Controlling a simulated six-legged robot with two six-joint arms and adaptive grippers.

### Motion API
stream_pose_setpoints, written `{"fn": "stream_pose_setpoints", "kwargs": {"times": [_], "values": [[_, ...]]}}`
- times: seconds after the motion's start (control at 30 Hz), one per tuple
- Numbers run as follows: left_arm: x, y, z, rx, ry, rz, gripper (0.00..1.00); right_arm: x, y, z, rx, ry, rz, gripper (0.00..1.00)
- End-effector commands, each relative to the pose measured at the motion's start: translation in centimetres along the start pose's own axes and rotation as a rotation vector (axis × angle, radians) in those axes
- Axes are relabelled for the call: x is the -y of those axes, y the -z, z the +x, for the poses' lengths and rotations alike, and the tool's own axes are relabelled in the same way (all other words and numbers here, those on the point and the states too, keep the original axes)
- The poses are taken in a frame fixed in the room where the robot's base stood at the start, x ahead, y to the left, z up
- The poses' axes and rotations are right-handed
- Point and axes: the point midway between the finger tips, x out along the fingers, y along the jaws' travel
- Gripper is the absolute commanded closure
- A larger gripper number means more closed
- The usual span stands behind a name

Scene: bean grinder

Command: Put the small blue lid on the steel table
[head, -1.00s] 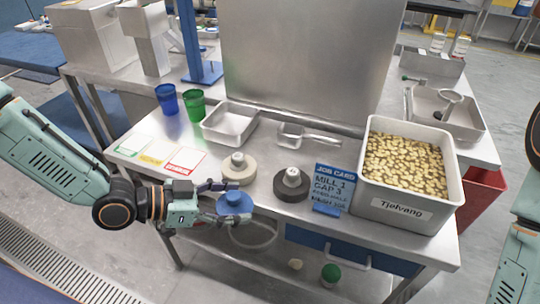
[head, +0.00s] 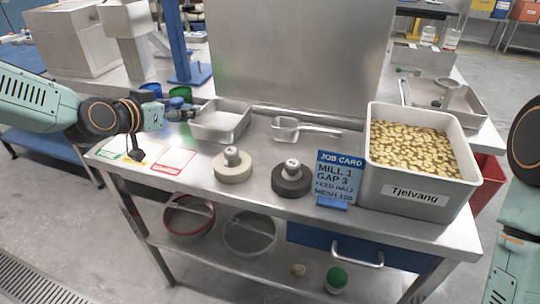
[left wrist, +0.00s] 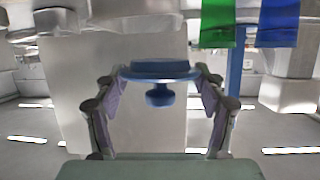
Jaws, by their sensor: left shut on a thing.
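The small blue lid (left wrist: 160,72) shows in the left wrist view as a disc with a round knob, between both finger pads. My left gripper (head: 183,112) is shut on it. In the head view this gripper is at the left back of the steel table (head: 262,150), just in front of the cups and left of the empty steel tray. The lid is hard to make out there, and I cannot tell its height above the table. My right gripper is not in view.
A blue cup (head: 152,89) and a green cup (head: 180,94) stand close behind my left gripper. A steel tray (head: 220,122), scoop (head: 285,130), cream part (head: 232,168), black part (head: 291,180), job card (head: 338,178) and bean bin (head: 415,185) occupy the table. Coloured cards (head: 172,160) lie at front left.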

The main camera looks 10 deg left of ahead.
Motion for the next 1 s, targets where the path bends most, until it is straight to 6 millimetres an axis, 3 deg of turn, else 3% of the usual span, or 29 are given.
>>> {"fn": "stream_pose_setpoints", "kwargs": {"times": [0.27,0.53,0.83,1.0], "values": [[-2.3,0.0,0.2,0.005,-0.062,0.003,0.46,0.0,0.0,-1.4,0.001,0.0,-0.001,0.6],[-2.6,-4.6,2.0,0.006,-0.07,0.0,0.46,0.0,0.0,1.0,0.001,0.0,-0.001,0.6],[-2.6,-6.6,2.9,0.002,-0.07,0.001,0.46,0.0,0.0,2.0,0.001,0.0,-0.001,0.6],[-2.6,-9.0,3.8,0.004,-0.07,0.0,0.46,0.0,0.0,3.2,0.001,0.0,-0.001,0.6]]}}
